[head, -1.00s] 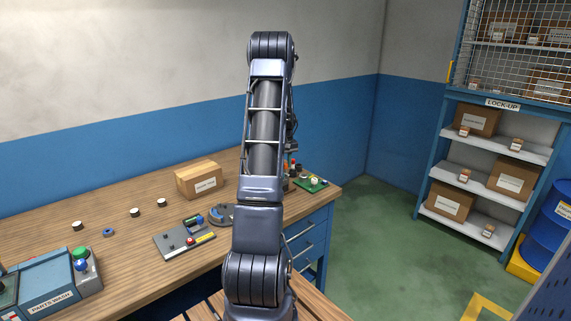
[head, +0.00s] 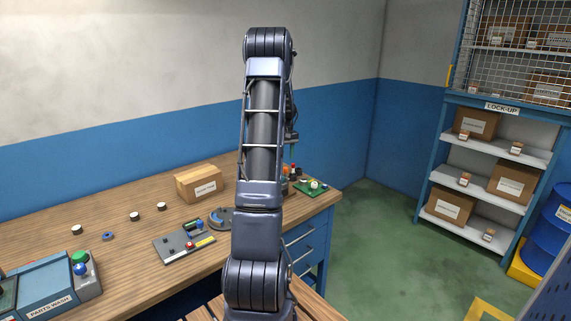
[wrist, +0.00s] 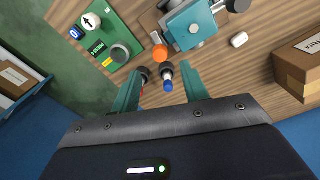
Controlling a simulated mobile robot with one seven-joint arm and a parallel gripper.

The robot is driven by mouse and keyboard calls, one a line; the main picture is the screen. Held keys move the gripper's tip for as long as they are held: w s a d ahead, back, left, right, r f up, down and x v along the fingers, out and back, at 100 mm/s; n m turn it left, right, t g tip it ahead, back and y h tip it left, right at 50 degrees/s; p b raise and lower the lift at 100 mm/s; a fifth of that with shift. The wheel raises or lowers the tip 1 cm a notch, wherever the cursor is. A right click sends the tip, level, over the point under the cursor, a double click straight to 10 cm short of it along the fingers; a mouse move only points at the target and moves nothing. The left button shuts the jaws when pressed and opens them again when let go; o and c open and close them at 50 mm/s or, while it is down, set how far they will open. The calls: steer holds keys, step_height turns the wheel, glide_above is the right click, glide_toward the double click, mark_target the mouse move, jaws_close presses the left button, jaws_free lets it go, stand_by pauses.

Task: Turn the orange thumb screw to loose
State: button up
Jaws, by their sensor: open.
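The orange thumb screw (wrist: 160,52) shows in the wrist view as a round orange knob beside a teal block (wrist: 211,22) with a metal plate. My gripper (wrist: 162,70) has two teal fingers, spread apart with nothing held between them. The orange knob lies just beyond the fingertips, near the middle of the gap. A blue-ended dark piece (wrist: 168,84) shows between the fingers, near dark round pieces.
A green board (head: 312,187) with knobs sits at the bench's right end; in the wrist view it carries a dark knob (wrist: 119,53). A cardboard box (head: 199,183) stands left of my arm. A grey plate with tools (head: 184,244) lies nearer.

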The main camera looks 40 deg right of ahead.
steer(key=shift+r, duration=2.15)
steer(key=s+a+r+n+t, duration=0.1)
steer(key=a+r, duration=0.4)
steer(key=a, duration=0.5)
steer(key=s+a+r, duration=0.1)
steer(key=a+r, duration=0.4)
steer(key=a, duration=0.4)
steer(key=s+a+r+n+t, duration=0.15)
steer(key=a+r, duration=0.35)
steer(key=a, duration=0.5)
steer(key=s+a+f+n+t, duration=0.1)
steer(key=s+a+n+t, duration=0.1)
steer(key=s+a, duration=1.9)
steer(key=shift+s+a+f, duration=0.2)
steer(key=shift+s+a, duration=0.2)
steer(key=shift+a, duration=0.35)
steer(key=shift+c, duration=0.4)
